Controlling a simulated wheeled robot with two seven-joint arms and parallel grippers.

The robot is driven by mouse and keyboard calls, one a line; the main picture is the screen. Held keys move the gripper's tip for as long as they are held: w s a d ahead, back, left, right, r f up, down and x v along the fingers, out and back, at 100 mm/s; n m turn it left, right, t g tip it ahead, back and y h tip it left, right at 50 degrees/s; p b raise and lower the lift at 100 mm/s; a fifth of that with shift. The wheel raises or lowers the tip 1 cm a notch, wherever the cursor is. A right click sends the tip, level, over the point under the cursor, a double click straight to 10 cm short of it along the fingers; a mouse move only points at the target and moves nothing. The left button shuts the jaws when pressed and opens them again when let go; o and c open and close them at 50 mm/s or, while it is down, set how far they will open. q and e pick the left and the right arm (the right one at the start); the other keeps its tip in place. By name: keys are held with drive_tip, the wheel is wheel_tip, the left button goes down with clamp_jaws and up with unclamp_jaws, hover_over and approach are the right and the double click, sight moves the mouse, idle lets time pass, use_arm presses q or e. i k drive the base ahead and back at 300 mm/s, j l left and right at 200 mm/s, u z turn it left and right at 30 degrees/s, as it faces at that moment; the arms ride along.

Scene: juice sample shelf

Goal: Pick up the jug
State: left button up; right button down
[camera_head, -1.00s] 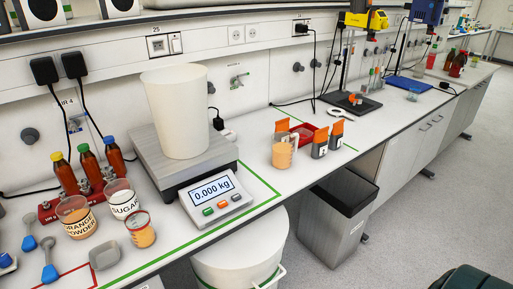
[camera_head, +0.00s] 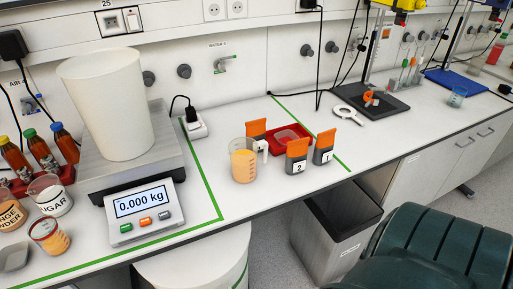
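The jug (camera_head: 243,163) is clear with a handle on its right side and holds orange liquid. It stands upright on the white bench, just right of the green tape line, left of the pouches and in front of the red tray. Neither of my grippers shows in the head view, and nothing is seen holding the jug.
A scale (camera_head: 147,204) bears a tall white container (camera_head: 107,105) to the left. Pouches (camera_head: 297,155) and a red tray (camera_head: 280,150) stand close right of the jug. A grey bin (camera_head: 335,225) is below. A dark green ribbed shape (camera_head: 440,250), unclear to me, fills the lower right.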

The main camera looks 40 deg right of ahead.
sight(243, 152)
drive_tip(key=k+l, duration=0.1)
drive_tip(key=l, duration=0.9)
drive_tip(key=k+l, duration=0.15)
drive_tip(key=l, duration=0.35)
drive_tip(key=l+u, duration=0.1)
drive_tip(key=l, duration=0.4)
drive_tip(key=k+l, duration=0.15)
drive_tip(key=l, duration=0.35)
drive_tip(key=k+l, duration=0.1)
drive_tip(key=l, duration=0.4)
